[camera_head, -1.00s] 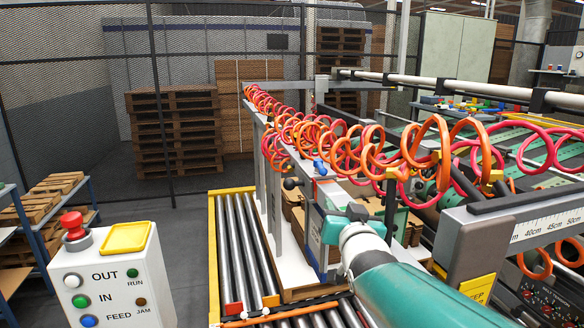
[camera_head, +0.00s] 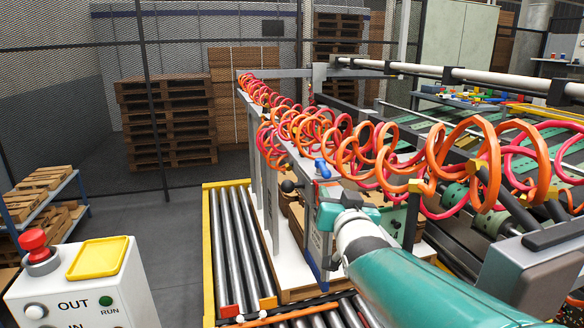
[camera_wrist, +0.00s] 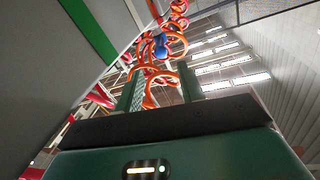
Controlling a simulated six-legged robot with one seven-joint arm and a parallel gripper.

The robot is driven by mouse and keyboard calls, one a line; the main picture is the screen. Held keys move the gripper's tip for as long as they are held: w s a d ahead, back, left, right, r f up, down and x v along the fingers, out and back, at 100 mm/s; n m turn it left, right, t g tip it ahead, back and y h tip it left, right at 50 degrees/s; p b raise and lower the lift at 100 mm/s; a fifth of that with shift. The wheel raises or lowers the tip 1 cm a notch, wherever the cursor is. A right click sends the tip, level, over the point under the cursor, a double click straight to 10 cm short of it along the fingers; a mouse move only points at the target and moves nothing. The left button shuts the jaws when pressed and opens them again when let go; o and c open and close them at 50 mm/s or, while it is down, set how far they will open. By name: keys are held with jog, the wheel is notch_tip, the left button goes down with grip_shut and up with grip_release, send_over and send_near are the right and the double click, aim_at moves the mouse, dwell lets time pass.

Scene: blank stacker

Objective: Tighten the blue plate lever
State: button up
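The blue plate lever (camera_head: 322,168) is a small blue knob on the side frame of the stacker, below the orange and red coiled hoses. In the wrist view a blue knob (camera_wrist: 161,46) shows beyond my fingertips, between them and among the coils. My gripper (camera_wrist: 160,82) has its two green fingers apart with nothing held between them. In the head view my gripper (camera_head: 345,205) is just below and to the right of the blue knob, apart from it in the picture. My own wrist partly hides its fingers there.
A black ball knob (camera_head: 288,186) sits left of the blue lever. Coiled hoses (camera_head: 440,160) hang close above and to the right of my arm. A roller conveyor (camera_head: 232,240) with yellow edges lies below. A control box (camera_head: 95,285) stands at left, with open floor beyond it.

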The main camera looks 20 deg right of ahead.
aim_at(325, 167)
jog(key=w, duration=0.4)
jog(key=w+d, duration=0.1)
jog(key=w, duration=0.3)
jog(key=w+d, duration=0.1)
jog(key=w, duration=0.4)
jog(key=shift+d+r, duration=0.2)
jog(key=shift+d, duration=0.05)
jog(key=shift+s, duration=0.15)
grip_shut()
